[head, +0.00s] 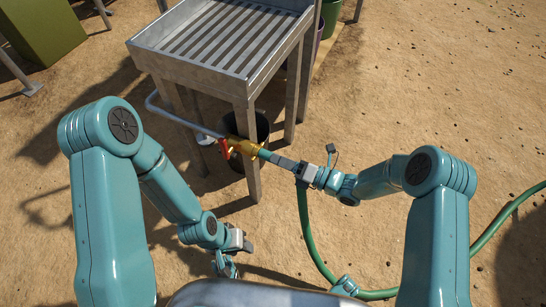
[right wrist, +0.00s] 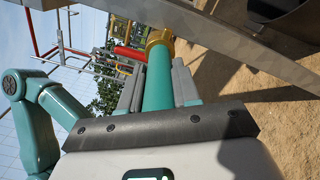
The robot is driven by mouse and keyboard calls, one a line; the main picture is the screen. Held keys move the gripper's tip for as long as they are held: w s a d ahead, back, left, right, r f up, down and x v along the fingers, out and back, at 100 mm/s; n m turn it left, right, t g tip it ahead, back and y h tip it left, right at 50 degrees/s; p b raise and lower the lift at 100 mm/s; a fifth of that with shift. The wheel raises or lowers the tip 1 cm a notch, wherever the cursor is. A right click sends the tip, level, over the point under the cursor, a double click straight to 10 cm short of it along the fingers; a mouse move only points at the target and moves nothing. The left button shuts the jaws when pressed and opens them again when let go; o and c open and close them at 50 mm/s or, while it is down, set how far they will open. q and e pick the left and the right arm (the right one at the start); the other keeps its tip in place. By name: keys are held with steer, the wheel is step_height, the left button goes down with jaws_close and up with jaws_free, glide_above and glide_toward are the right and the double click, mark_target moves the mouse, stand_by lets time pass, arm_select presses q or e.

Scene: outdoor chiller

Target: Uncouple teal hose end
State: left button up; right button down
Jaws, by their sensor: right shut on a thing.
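The teal hose end (right wrist: 158,78) runs up to a brass fitting (right wrist: 160,38) and meets it with no visible gap. In the head view the brass tap (head: 243,147) has a red lever (head: 225,149) and sits on a grey pipe by the metal table's leg. My right gripper (head: 283,162) is shut on the teal hose end, just right of the tap. In the right wrist view its two grey fingers (right wrist: 158,88) lie on either side of the teal tube. My left gripper (head: 226,265) hangs low over the sand, apart from the hose; its finger opening is unclear.
A slatted metal table (head: 215,40) stands behind the tap, its front leg (head: 250,160) close by. A dark bucket (head: 262,128) stands under it. A green hose (head: 318,255) curves over the sand to the right. Open sand lies at the right.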

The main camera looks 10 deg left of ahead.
stand_by(0.9)
steer(key=p+v, duration=0.1)
steer(key=v, duration=0.5)
stand_by(0.7)
steer(key=shift+d, duration=0.1)
steer(key=c, duration=1.5)
jaws_free()
steer(key=shift+c, duration=0.2)
jaws_close()
